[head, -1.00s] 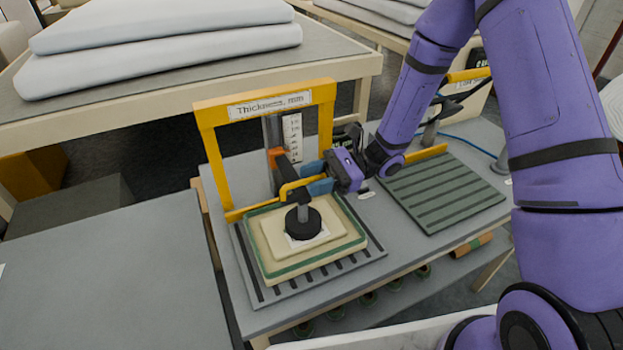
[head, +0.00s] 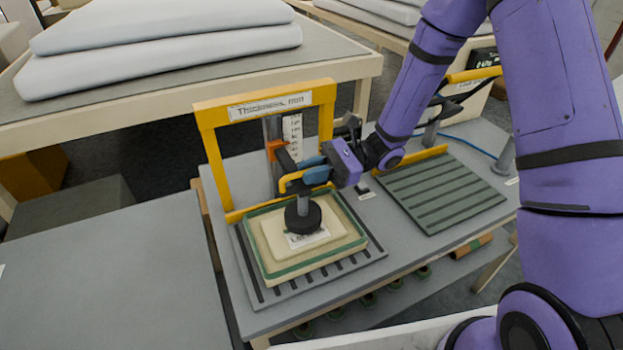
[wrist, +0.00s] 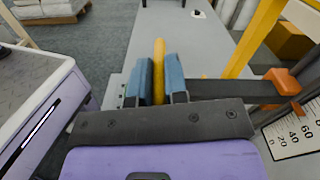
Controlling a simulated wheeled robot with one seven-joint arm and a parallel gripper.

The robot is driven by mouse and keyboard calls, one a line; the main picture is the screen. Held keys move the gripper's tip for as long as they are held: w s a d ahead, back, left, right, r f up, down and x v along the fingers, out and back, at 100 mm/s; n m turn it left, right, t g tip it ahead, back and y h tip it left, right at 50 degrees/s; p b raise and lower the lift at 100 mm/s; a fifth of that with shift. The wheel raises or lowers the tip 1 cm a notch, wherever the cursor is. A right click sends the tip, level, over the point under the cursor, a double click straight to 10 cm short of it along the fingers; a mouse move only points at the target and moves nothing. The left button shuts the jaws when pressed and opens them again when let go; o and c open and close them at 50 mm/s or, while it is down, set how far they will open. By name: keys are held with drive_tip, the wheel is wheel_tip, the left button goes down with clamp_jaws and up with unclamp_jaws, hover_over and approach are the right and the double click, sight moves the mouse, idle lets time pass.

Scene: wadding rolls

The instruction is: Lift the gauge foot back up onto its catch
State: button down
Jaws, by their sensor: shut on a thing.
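The gauge foot (head: 303,217) is a black round disc on a short grey stem, above a cream pad (head: 270,236) in a green-edged tray. More of the pad's white label shows below the foot, but I cannot tell how wide the gap is. My gripper (head: 315,176) is shut on the gauge's yellow handle (head: 290,183), between its blue fingertips. The wrist view shows the handle (wrist: 159,70) upright between both blue fingers. An orange slider (head: 277,149) sits on the post beside the scale (head: 292,135). The catch is not clearly distinguishable.
The yellow gauge frame (head: 207,150) stands around the post, close to my gripper. A green ribbed mat (head: 440,190) lies to the right. A bare grey table (head: 110,275) is at left. White wadding (head: 165,50) lies behind.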

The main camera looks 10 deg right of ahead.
wheel_tip(320, 180, up, 6)
drive_tip(key=shift+f, duration=0.15)
drive_tip(key=shift+w+r, duration=0.1)
drive_tip(key=shift+r, duration=0.25)
drive_tip(key=c, duration=1.1)
unclamp_jaws()
drive_tip(key=shift+r, duration=0.1)
drive_tip(key=shift+c, duration=0.2)
drive_tip(key=shift+d, duration=0.25)
drive_tip(key=v, duration=1)
drive_tip(key=shift+d, duration=0.2)
